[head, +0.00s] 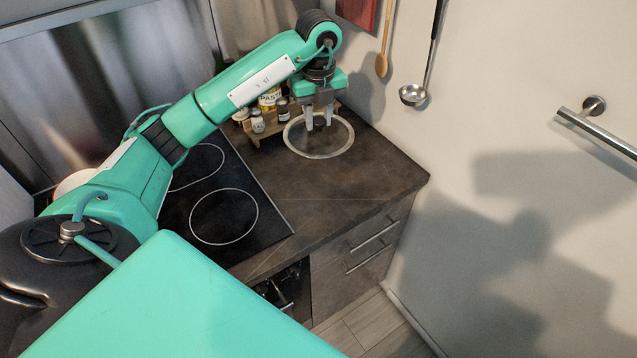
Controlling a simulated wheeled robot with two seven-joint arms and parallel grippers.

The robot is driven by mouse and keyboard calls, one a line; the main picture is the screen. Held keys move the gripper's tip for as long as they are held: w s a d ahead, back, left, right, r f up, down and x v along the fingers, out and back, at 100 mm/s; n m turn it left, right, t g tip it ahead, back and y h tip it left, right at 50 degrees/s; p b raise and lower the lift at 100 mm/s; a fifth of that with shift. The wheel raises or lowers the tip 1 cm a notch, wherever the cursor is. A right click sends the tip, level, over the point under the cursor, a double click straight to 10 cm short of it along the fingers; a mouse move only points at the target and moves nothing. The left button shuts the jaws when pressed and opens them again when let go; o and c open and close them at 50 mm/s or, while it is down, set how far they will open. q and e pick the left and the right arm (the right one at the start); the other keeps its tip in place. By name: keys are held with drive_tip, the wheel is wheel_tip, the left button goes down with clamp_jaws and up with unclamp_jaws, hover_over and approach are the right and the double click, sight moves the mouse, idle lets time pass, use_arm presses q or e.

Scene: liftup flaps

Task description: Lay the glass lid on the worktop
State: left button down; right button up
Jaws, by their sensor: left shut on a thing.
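The glass lid (319,155) is a clear round disc with a pale rim. It shows at the back right of the dark worktop (335,190), in front of the small rack. My left gripper (319,126) points down over the lid's far half and is shut on the lid. The lid looks close to level. I cannot tell whether its rim touches the worktop or hangs just above it. My right gripper is not in view.
A black hob (222,212) with ringed zones lies left of the lid. A wooden rack (262,132) with jars stands behind it. A wall with a hanging ladle (413,95) and wooden spoon (382,65) is at the right. The worktop's front right is clear.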

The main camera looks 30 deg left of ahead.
use_arm(q)
wheel_tip(320, 180, down, 18)
drive_tip(key=p, duration=0.4)
drive_tip(key=shift+p, duration=0.3)
drive_tip(key=shift+f, duration=0.45)
drive_tip(key=shift+f, duration=0.15)
drive_tip(key=c, duration=1.1)
unclamp_jaws()
drive_tip(key=shift+o, duration=0.2)
